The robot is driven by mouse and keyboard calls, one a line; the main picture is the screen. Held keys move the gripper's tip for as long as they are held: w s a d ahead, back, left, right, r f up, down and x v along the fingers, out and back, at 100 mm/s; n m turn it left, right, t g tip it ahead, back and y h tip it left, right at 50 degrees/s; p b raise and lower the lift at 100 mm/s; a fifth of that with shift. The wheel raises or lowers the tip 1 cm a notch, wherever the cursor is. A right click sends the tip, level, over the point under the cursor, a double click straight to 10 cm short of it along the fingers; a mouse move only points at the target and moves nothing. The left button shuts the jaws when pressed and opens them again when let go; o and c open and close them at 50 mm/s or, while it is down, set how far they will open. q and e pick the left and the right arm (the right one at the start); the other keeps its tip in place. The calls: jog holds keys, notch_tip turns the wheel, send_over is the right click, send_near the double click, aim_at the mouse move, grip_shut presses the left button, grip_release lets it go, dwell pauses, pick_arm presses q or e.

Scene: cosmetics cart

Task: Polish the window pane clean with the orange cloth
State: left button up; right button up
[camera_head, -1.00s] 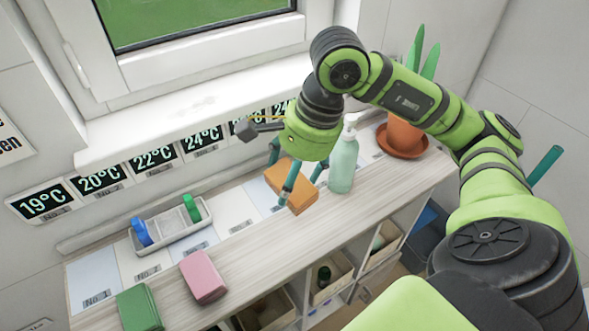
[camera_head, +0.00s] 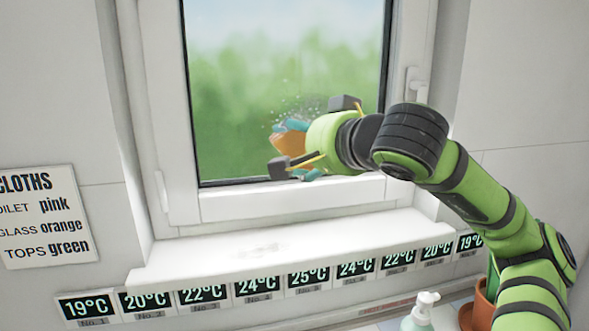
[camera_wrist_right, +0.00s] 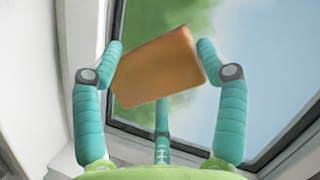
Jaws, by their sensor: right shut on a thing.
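The orange cloth (camera_head: 289,146) is a folded block held in front of the lower middle of the window pane (camera_head: 235,110). My right gripper (camera_head: 294,150) is shut on it, its teal fingers on either side. In the right wrist view the cloth (camera_wrist_right: 157,68) sits between the fingertips of my right gripper (camera_wrist_right: 160,75), with the pane (camera_wrist_right: 260,70) behind. Small whitish specks (camera_head: 297,105) show on the pane around the cloth. I cannot tell whether the cloth touches the glass. My left gripper is not in view.
The white window frame (camera_head: 160,100) has a handle (camera_head: 417,85) on its right. A sill (camera_head: 230,255) runs below, above a row of temperature displays (camera_head: 255,288). A soap bottle (camera_head: 420,312) and a plant pot (camera_head: 480,305) stand at lower right. A cloth sign (camera_head: 42,220) hangs left.

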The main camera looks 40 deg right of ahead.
jog(key=w, duration=0.1)
jog(key=w+d, duration=0.1)
jog(key=w+p, duration=0.1)
jog(key=shift+w+d, duration=0.1)
jog(key=shift+d, duration=0.25)
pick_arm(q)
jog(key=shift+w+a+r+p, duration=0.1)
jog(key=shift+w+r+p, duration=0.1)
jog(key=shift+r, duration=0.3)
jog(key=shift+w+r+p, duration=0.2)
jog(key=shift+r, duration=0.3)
pick_arm(e)
jog(key=shift+w+d+f, duration=0.1)
jog(key=shift+w+d, duration=0.4)
jog(key=shift+w, duration=0.35)
pick_arm(q)
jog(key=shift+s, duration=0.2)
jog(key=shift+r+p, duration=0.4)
jog(key=shift+p, duration=0.05)
pick_arm(e)
jog(key=shift+w+d, duration=0.45)
jog(key=shift+w, duration=0.3)
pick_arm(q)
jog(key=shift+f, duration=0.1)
